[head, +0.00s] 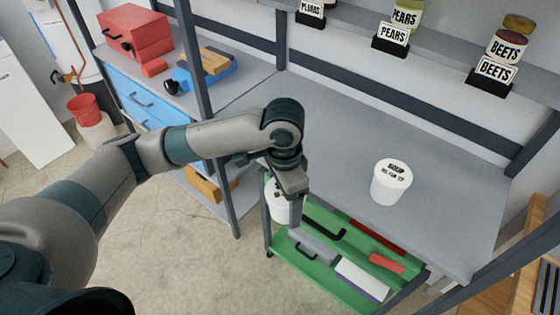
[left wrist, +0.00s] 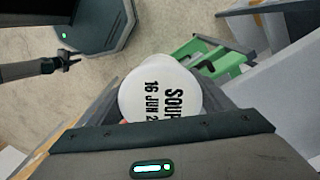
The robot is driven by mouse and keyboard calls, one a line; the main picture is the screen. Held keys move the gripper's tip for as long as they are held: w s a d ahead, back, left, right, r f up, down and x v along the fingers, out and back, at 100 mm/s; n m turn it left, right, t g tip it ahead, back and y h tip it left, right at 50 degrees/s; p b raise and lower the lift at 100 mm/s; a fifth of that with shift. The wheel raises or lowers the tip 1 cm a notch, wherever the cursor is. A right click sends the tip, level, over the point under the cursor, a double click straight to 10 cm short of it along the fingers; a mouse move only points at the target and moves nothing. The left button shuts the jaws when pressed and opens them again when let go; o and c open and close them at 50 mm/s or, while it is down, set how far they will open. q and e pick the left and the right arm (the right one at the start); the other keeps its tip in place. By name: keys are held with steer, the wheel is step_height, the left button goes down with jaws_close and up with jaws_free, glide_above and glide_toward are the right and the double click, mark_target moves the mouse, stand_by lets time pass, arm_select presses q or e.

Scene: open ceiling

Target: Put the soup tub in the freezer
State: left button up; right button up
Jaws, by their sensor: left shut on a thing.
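My left gripper (head: 290,190) is shut on a white soup tub (head: 279,208) and holds it in front of the workbench, near the left end of the green cart. The gripper partly hides this tub in the head view. In the left wrist view the held tub (left wrist: 158,95) shows its lid, lettered SOUP and 16 JUN. A second white tub (head: 391,182), also lettered SOUP, stands upright on the bench; its date looks different but is blurred. A dark jointed part at the left of the wrist view may be my right gripper (left wrist: 48,66); its jaws are unclear.
The grey bench (head: 335,120) is mostly bare. A green cart (head: 335,215) with tools stands below its front edge. A dark upright post (head: 205,100) rises left of my gripper. Jars stand on the shelf (head: 440,45) above. Open concrete floor (head: 185,265) lies at the lower left.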

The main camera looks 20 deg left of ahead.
arm_select(q)
steer(key=s+a+f+n, duration=0.6)
steer(key=a+f+n, duration=0.1)
steer(key=n, duration=0.2)
steer(key=shift+a+n, duration=0.15)
steer(key=shift+n, duration=0.15)
steer(key=shift+f, duration=0.1)
